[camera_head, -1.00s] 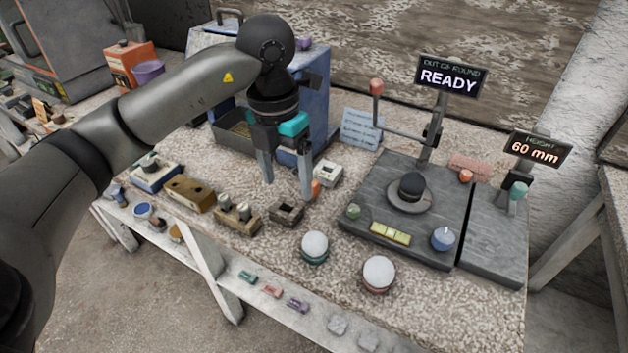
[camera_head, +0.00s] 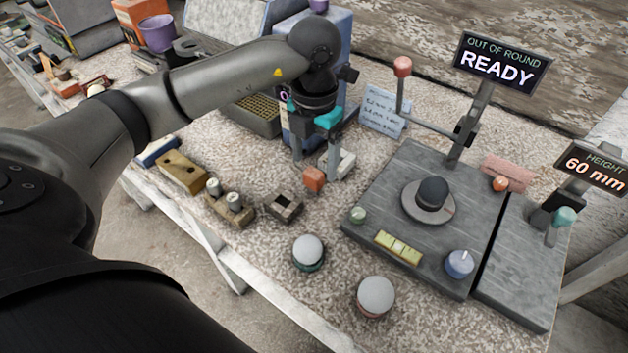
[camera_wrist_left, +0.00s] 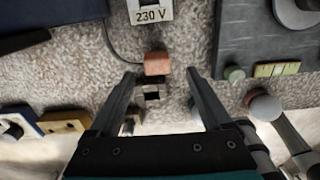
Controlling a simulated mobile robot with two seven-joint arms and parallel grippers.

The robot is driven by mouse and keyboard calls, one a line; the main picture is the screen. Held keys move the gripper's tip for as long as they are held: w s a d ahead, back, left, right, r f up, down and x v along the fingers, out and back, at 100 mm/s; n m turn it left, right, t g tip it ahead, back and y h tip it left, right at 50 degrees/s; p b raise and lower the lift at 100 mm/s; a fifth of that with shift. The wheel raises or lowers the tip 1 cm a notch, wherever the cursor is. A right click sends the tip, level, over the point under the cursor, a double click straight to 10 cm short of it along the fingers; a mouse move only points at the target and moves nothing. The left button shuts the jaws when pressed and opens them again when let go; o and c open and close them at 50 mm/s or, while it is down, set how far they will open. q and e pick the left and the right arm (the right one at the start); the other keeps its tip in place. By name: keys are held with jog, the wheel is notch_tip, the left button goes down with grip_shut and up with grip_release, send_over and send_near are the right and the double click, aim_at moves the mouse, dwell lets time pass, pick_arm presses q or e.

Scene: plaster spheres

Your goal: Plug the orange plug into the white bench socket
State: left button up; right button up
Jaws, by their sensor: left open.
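The orange plug (camera_head: 314,179) is a small block on the speckled bench, just in front of the white bench socket (camera_head: 342,163). They are apart in the left wrist view, where the plug (camera_wrist_left: 157,63) shows a thin dark cord and the socket (camera_wrist_left: 151,14) is marked "230 V". My left gripper (camera_head: 316,166) is open and low over the plug, one finger to each side. In the left wrist view its fingertips (camera_wrist_left: 160,74) straddle the plug's near edge, with gaps. One finger and the plug hide part of the socket in the head view. My right gripper is not in view.
A hollow dark block (camera_head: 284,206) stands left of the plug, near a wooden block with two pegs (camera_head: 229,209). Two plaster spheres (camera_head: 308,249) (camera_head: 376,295) sit toward the front edge. The grey gauge plate (camera_head: 400,225) lies right. A blue cabinet (camera_head: 340,75) stands behind.

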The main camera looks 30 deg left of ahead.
aim_at(314, 172)
pick_arm(q)
jog(key=shift+f, duration=1.3)
jog(key=f, duration=0.2)
jog(key=f+b, duration=0.1)
jog(key=shift+w+a+f, duration=0.15)
jog(key=shift+a+f, duration=0.05)
jog(key=shift+f, duration=0.45)
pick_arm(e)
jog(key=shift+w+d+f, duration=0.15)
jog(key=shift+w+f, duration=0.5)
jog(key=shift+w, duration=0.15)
pick_arm(q)
jog(key=shift+c, duration=0.4)
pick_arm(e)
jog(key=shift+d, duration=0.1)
